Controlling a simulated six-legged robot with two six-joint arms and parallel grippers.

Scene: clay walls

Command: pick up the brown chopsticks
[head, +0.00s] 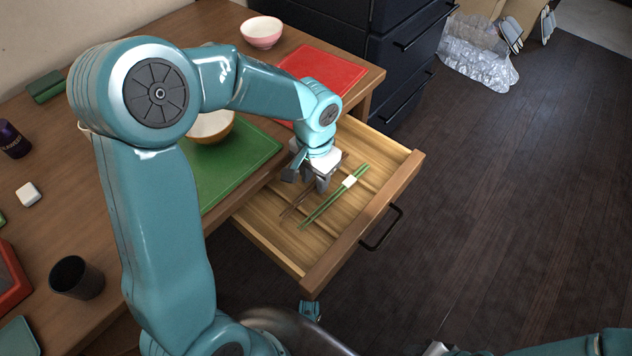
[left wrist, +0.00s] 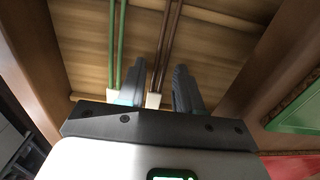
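The brown chopsticks (head: 296,205) lie in the open wooden drawer (head: 404,176), partly hidden under my left gripper (head: 307,181) in the head view. In the left wrist view the brown chopsticks (left wrist: 170,38) run between the two fingers of my left gripper (left wrist: 160,88), with a white band (left wrist: 153,100) around them. The fingers are apart, with gaps visible beside the chopsticks. A pair of green chopsticks (head: 324,208) with a white band lies beside them in the drawer; it also shows in the left wrist view (left wrist: 117,40). My right gripper cannot be made out.
The drawer's front has a dark handle (head: 382,228). On the desk are a green mat (head: 250,150) with a bowl (head: 212,127), a red mat (head: 330,68), a pink bowl (head: 262,32) and a dark cup (head: 77,277). A dark cabinet (head: 400,45) stands behind the drawer.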

